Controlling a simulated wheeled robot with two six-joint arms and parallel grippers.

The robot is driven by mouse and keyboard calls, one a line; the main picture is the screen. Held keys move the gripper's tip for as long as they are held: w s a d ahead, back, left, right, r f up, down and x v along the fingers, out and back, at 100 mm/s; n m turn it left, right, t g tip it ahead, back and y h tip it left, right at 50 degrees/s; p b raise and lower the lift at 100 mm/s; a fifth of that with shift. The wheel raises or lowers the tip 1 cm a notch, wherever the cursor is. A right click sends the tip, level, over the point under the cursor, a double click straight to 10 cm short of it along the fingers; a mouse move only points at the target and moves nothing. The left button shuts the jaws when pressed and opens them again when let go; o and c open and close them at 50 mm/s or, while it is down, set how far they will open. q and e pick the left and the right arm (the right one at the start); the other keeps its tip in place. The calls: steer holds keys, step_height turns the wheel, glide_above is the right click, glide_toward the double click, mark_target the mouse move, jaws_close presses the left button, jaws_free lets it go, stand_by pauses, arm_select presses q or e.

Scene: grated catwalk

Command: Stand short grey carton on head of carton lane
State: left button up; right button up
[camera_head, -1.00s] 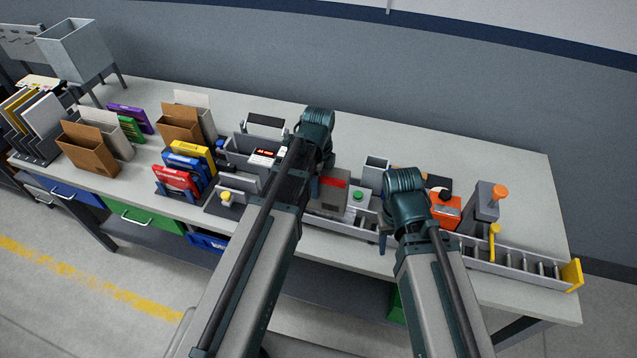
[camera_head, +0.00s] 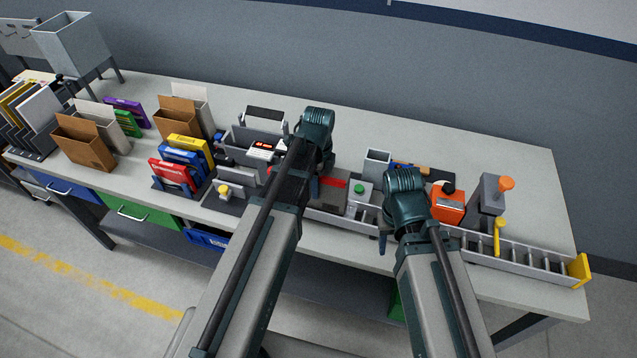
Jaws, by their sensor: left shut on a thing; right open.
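My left gripper (camera_head: 314,187) points down over the middle of the bench, its jaws largely hidden by my own arm. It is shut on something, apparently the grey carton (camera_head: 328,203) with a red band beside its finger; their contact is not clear. The carton lane (camera_head: 510,255) is a long, low grey channel with crossbars along the front edge of the bench, with a yellow end plate (camera_head: 580,268) at its right end. My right arm hides part of it. My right gripper (camera_head: 384,238) is open, low at the bench front, mostly hidden behind its wrist.
An orange device (camera_head: 447,206) and a grey post with an orange knob (camera_head: 490,192) stand behind the lane. A yellow lever (camera_head: 498,235) rises at the lane. Red, blue and yellow boxes (camera_head: 185,160) and brown holders (camera_head: 84,148) stand left. The back right bench is clear.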

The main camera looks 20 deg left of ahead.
arm_select(q)
steer(key=shift+f+b, duration=0.3)
steer(key=shift+f, duration=0.1)
steer(key=shift+r, duration=0.1)
steer(key=o, duration=1.5)
steer(key=shift+c, duration=0.2)
steer(key=shift+o, duration=0.2)
steer(key=shift+r+p, duration=4)
steer(key=shift+p, duration=0.1)
